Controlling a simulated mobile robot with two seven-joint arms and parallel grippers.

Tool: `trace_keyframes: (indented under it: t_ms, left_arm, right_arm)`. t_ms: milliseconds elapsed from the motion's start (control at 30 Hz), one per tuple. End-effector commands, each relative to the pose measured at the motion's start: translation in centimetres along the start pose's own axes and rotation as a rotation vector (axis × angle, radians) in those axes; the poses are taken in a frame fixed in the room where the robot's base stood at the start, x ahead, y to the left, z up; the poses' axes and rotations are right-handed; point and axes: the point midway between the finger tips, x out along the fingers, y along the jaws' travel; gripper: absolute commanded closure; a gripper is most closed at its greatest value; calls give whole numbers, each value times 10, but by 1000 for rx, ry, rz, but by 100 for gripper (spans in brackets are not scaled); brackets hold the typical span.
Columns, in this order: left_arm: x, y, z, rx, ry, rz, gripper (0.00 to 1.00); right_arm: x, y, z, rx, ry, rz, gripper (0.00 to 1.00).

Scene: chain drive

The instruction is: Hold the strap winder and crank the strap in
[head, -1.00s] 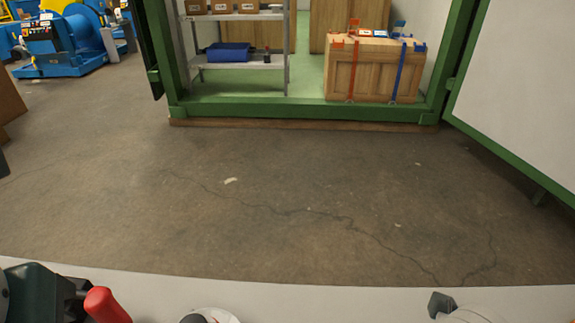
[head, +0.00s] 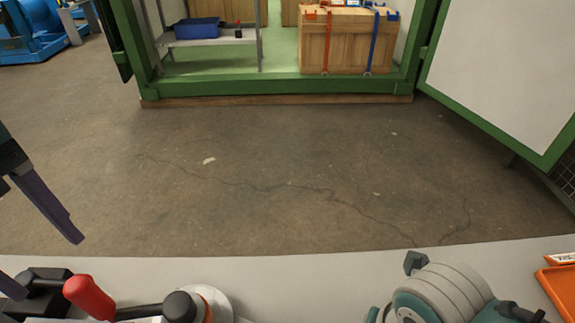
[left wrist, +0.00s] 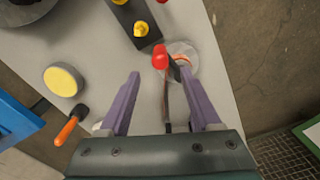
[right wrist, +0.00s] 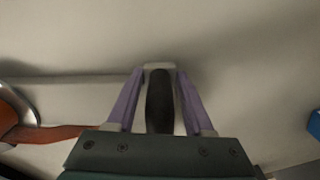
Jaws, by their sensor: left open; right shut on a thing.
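The strap winder shows at the bottom of the head view, with a red crank grip (head: 88,297), a black hub (head: 180,306) and a pale disc (head: 217,302). The red grip (left wrist: 160,57) and disc (left wrist: 183,48) also show in the left wrist view. My left gripper is open; in the head view one purple finger (head: 48,205) stands out at the left, apart from the red grip. In the left wrist view its fingertips (left wrist: 160,75) are just short of the grip. My right gripper (right wrist: 160,72) is shut on a dark handle (right wrist: 160,105); an orange-brown strap (right wrist: 45,134) lies beside it.
The pale table (head: 300,270) has a yellow-topped round object (left wrist: 63,80), an orange-handled tool (left wrist: 68,130) and a dark plate with yellow knobs (left wrist: 140,27). An orange tray (head: 560,285) is at right. Beyond are open floor and a strapped wooden crate (head: 345,45) in a green-framed container.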

Motion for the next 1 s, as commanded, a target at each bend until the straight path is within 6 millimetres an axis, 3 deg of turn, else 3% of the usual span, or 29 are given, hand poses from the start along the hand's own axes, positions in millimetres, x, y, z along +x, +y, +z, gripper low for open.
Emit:
trace_keyframes:
  t_ms: [300,500,867,1000]
  left_arm:
    - [67,1,-1,2,0,5,36]
    - [93,1,-1,3,0,2,36]
    - [99,0,0,4,-2,0,36]
    - [99,0,0,4,-2,0,50]
  right_arm:
    - [-1,2,0,4,-1,5,100]
    - [-1,2,1,4,-1,6,100]
    - [-1,2,1,5,-1,6,100]
    - [-1,2,1,5,-1,6,100]
